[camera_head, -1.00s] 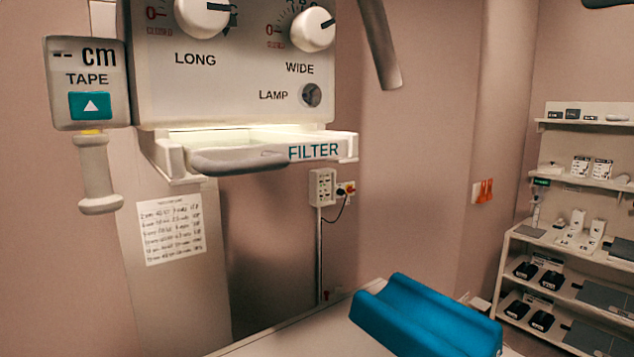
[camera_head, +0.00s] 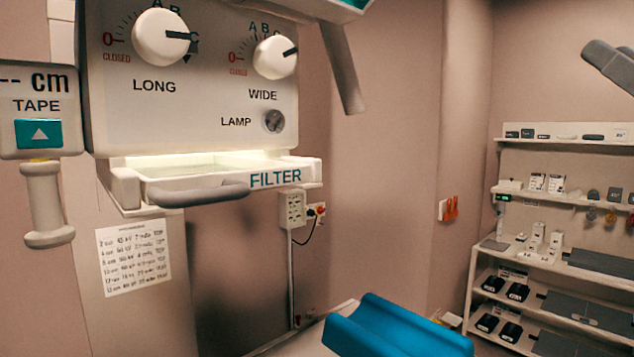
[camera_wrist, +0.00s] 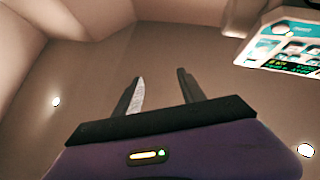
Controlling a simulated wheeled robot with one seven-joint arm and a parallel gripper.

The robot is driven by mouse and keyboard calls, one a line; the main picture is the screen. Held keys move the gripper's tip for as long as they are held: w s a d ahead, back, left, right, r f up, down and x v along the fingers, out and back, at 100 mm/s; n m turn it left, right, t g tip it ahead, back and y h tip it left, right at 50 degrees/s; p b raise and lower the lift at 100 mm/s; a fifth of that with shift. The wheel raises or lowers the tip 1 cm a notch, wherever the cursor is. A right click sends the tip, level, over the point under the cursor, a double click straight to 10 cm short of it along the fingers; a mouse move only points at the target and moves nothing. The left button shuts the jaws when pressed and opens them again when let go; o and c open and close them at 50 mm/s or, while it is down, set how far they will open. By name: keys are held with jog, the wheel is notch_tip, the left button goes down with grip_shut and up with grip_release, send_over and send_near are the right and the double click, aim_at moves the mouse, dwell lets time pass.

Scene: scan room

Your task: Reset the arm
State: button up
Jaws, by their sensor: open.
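My gripper (camera_wrist: 160,85) shows in the wrist view with its two dark fingers apart and nothing between them. Behind the fingers are plain pale-brown surfaces and round lights. I cannot make out my gripper for certain in the head view. The white machine head (camera_head: 200,110) with two knobs hangs at the upper left of the head view. The tray marked FILTER (camera_head: 225,182) sits under it.
A lit screen panel (camera_wrist: 285,48) is at the upper right of the wrist view. In the head view, a blue padded rest (camera_head: 395,330) lies at the lower middle. A white shelf unit (camera_head: 545,205) with small items stands at the right. A tape handle (camera_head: 45,205) hangs at the left.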

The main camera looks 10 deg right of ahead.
jog(key=d+f+m+h, duration=0.3)
jog(key=f+m+h, duration=0.8)
jog(key=f, duration=0.6)
jog(key=s+a+f+m+g+h, duration=0.1)
jog(key=s+a+f+h, duration=0.1)
jog(key=f, duration=0.7)
jog(key=s+a+f+g+h, duration=0.1)
jog(key=a+f+h, duration=0.15)
jog(key=f, duration=0.55)
jog(key=s+a+f+n+g+y, duration=0.2)
jog(key=s+a+f, duration=0.3)
jog(key=s+f, duration=0.4)
jog(key=s+a+f+n+g+y, duration=0.3)
jog(key=s+a+f, duration=0.3)
jog(key=s+f, duration=0.3)
jog(key=s+a+f+n+g+y, duration=0.3)
jog(key=s+a+f, duration=0.3)
jog(key=s+f, duration=0.3)
jog(key=shift+s+a+g, duration=0.25)
jog(key=shift+s+g, duration=0.05)
jog(key=shift+s, duration=0.8)
